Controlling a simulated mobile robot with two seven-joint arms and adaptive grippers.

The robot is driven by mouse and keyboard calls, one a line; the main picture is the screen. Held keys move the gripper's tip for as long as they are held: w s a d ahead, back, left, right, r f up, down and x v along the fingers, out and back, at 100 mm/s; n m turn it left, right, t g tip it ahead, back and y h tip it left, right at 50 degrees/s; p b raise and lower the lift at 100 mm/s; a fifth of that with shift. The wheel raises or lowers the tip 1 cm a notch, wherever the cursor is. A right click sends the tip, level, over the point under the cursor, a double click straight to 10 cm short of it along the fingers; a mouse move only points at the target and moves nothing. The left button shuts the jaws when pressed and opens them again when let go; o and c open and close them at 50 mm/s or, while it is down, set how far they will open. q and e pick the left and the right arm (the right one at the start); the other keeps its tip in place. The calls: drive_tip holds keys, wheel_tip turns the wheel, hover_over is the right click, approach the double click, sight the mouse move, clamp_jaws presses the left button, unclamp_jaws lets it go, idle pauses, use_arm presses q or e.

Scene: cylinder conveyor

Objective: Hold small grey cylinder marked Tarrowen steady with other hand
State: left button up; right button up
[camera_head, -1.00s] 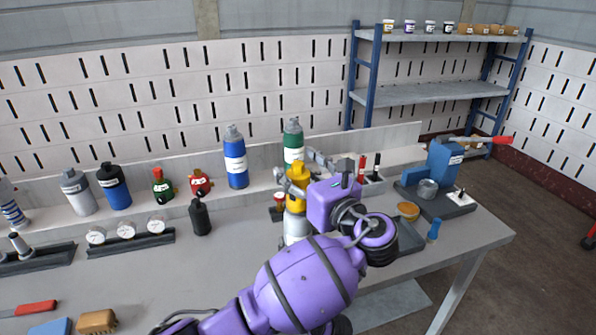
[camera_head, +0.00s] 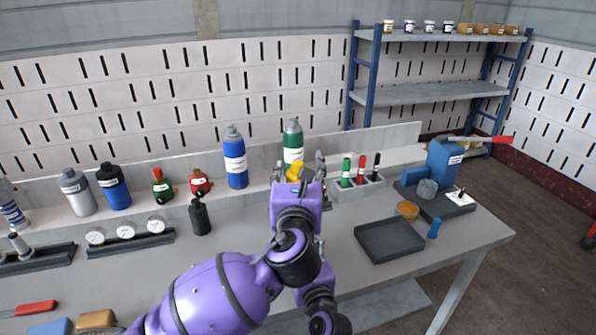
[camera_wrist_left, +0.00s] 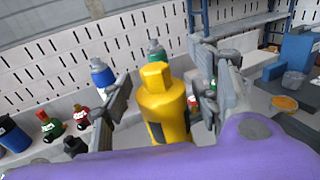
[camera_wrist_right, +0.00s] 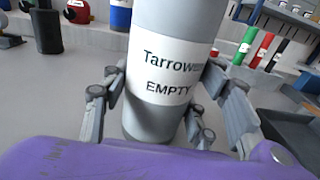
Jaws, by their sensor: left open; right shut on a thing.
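The small grey cylinder marked Tarrowen (camera_wrist_right: 165,75) fills the middle of the right wrist view, upright, its white label reading "Tarrowen EMPTY". My right gripper (camera_wrist_right: 158,100) is shut on its body, a finger on each side. In the head view this grip is hidden behind my left arm. A yellow top part (camera_wrist_left: 165,110), apparently on this cylinder, stands between the fingers of my left gripper (camera_wrist_left: 165,90) in the left wrist view. Those fingers are open, with gaps on both sides. In the head view only the tip of the yellow part (camera_head: 295,169) shows above my left gripper (camera_head: 299,172).
A blue cylinder (camera_head: 235,160) and a green cylinder (camera_head: 292,143) stand close behind. A holder with red, green and black markers (camera_head: 358,187) and an empty dark tray (camera_head: 389,240) lie to the right. A black bottle (camera_head: 199,217) and gauge rack (camera_head: 130,242) are left.

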use_arm(q)
drive_tip(key=m+h, duration=0.2)
drive_tip(key=h, duration=0.1)
drive_tip(key=m+g+h, duration=0.1)
drive_tip(key=h, duration=0.1)
drive_tip(key=shift+a, duration=0.3)
drive_tip(key=shift+d+m+g+h, duration=0.25)
drive_tip(key=shift+m+g+h, duration=0.35)
drive_tip(key=shift+m+h, duration=0.8)
drive_tip(key=m+g+h, duration=0.1)
drive_tip(key=h, duration=0.1)
drive_tip(key=m+g+h, duration=0.1)
drive_tip(key=h, duration=0.1)
drive_tip(key=shift+w+a+m+g, duration=0.1)
drive_tip(key=shift+a+m+g, duration=0.05)
drive_tip(key=shift+m+g, duration=0.2)
drive_tip(key=shift+m+g+h, duration=1.45)
drive_tip(key=shift+g+h, duration=0.05)
drive_tip(key=shift+g, duration=0.45)
